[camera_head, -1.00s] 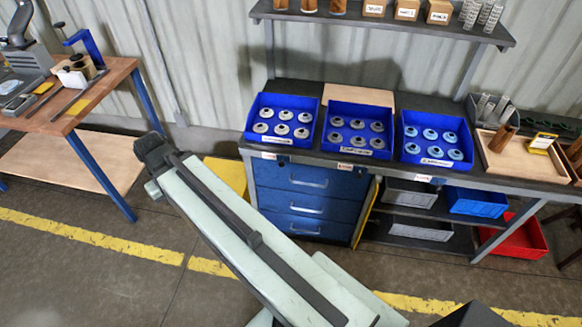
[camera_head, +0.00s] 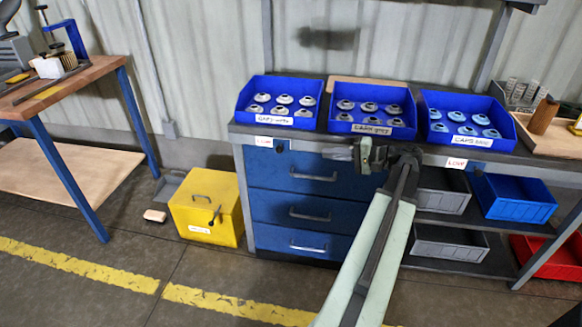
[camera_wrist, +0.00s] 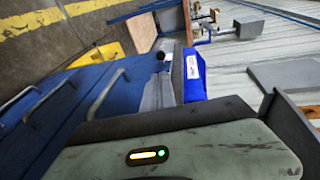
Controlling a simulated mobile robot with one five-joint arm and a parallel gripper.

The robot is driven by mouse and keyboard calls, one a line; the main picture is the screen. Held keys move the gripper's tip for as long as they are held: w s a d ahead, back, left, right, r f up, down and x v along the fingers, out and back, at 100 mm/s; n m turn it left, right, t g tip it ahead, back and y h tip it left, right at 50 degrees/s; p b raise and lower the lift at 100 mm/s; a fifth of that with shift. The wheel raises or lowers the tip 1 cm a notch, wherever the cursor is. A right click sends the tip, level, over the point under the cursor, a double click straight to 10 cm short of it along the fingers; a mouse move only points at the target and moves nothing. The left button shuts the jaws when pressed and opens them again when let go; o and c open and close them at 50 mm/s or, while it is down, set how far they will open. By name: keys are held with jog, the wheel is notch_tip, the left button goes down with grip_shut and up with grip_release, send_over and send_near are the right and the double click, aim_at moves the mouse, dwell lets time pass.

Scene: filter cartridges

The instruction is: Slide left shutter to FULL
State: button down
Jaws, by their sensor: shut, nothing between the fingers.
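A small white tag with red lettering (camera_head: 263,142), too small to read surely, sits at the left end of the bench's front edge, below the left blue bin (camera_head: 240,110). A small dark piece (camera_head: 281,146) beside it may be the left shutter; I cannot tell its position. My gripper (camera_head: 338,152) is shut and empty. It is in front of the bench edge, to the right of that tag, pointing left. In the wrist view, my gripper (camera_wrist: 160,62) shows near the blue drawer fronts and one blue bin (camera_wrist: 194,73). The middle of the bench edge is hidden behind my gripper and arm.
The middle bin (camera_head: 372,127) and right bin (camera_head: 462,141) hold several round caps. Blue drawers (camera_head: 305,211) with protruding handles lie under the bench. A yellow box (camera_head: 206,208) stands on the floor at left. A wooden workbench (camera_head: 95,77) is further left.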

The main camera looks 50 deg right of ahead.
aim_at(280, 148)
jog(key=shift+r, duration=0.1)
jog(key=b+x, duration=0.2)
jog(key=x, duration=1.2)
jog(key=shift+d, duration=0.2)
